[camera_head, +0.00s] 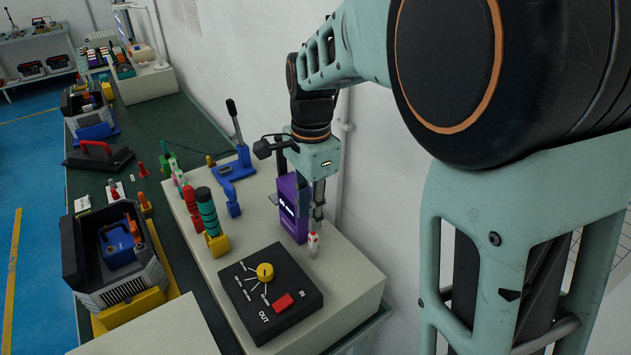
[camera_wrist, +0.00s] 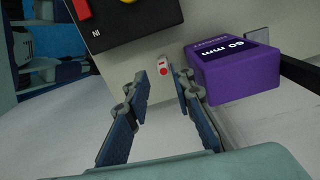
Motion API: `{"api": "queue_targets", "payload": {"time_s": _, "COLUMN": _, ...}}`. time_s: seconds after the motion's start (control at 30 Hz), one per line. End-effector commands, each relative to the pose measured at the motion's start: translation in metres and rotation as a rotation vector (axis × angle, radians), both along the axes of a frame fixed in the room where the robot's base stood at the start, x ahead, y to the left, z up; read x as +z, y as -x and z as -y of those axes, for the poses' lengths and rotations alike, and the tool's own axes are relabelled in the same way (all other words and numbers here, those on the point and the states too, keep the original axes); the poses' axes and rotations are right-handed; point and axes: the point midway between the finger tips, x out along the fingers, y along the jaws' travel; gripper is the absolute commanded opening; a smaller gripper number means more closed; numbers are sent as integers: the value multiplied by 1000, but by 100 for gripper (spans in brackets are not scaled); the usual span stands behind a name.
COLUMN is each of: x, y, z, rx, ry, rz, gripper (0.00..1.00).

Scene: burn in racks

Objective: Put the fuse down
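The fuse (camera_head: 313,243) is a small white piece with red markings. It is on or just above the pale bench top, beside the black box's far right corner. In the wrist view the fuse (camera_wrist: 163,67) shows between and just beyond my fingertips, with a gap on either side. My gripper (camera_head: 315,230) points straight down over it. In the wrist view my gripper (camera_wrist: 160,84) has its two fingers apart and nothing pinched between them. Whether the fuse's lower end touches the bench is hard to tell.
A purple block (camera_head: 291,207) with a display stands close beside my gripper, labelled "60 mm" in the wrist view (camera_wrist: 235,75). A black box (camera_head: 240,290) with a yellow knob and red switch lies in front. Red and green cylinders (camera_head: 207,212) stand to the left. The bench's right side is clear.

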Motion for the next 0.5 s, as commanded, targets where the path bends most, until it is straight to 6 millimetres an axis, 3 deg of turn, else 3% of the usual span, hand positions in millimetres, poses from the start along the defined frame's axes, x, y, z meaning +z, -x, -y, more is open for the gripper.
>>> {"api": "queue_targets", "payload": {"time_s": 0.2, "x": -6, "y": -1, "z": -2, "rx": 75, "ry": 27, "rz": 2, "gripper": 22}}
{"api": "queue_targets", "payload": {"time_s": 0.5, "x": -50, "y": -1, "z": -2, "rx": 79, "ry": 28, "rz": 4, "gripper": 22}}
